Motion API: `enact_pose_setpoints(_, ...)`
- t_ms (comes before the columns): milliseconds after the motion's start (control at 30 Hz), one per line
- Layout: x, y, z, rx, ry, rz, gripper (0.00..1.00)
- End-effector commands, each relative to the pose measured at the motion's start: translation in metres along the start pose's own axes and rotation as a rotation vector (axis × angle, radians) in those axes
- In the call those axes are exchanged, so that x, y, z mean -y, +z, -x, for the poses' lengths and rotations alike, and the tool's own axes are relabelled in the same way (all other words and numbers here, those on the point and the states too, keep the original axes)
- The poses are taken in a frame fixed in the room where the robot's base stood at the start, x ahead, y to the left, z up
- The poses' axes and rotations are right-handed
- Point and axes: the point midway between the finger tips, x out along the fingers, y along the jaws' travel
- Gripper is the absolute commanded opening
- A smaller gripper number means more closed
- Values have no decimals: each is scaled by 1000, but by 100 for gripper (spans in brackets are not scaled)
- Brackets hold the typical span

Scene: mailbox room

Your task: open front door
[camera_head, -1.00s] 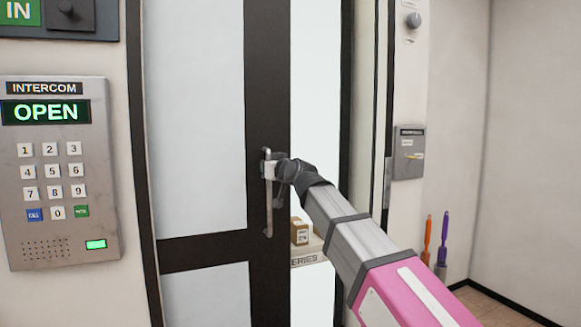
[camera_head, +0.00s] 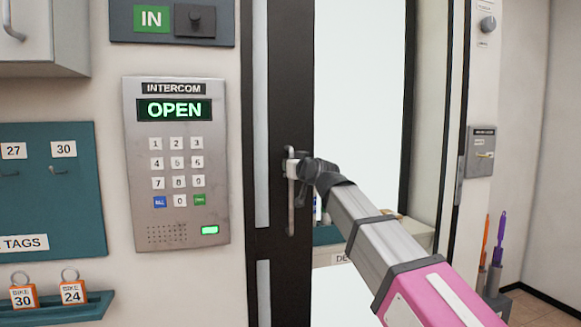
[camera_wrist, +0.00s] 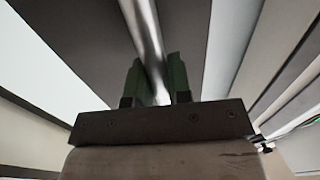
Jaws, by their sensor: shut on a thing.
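The front door (camera_head: 277,110) has a dark frame with pale glass panels. It stands partly open, with a wide bright gap to the right of its dark edge. A vertical metal bar handle (camera_head: 291,215) is fixed on that edge. My gripper (camera_head: 297,166) is shut on the upper part of the handle. In the wrist view, the green fingers of my gripper (camera_wrist: 156,82) stand on either side of the shiny handle (camera_wrist: 145,35). The intercom (camera_head: 176,160) on the wall to the left reads OPEN in green.
A teal tag board (camera_head: 50,200) and a rack with bike tags (camera_head: 50,305) are on the left wall. A lock plate (camera_head: 481,150) is on the right wall. A shelf with small items shows through the gap. Orange and purple tools (camera_head: 494,240) stand at the right.

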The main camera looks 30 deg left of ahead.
Motion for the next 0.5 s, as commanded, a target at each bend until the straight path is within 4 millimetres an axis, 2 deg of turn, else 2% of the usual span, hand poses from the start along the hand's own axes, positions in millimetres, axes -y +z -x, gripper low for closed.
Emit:
enact_pose_setpoints(333, 0, 1, 0, 3, 0, 1, 0)
enact_pose_setpoints(367, 0, 1, 0, 3, 0, 1, 25)
enact_pose_setpoints(400, 0, 1, 0, 2, 0, 1, 38)
enact_pose_setpoints(433, 0, 1, 0, 2, 0, 1, 43)
enact_pose_setpoints(500, 0, 1, 0, 2, 0, 1, 43)
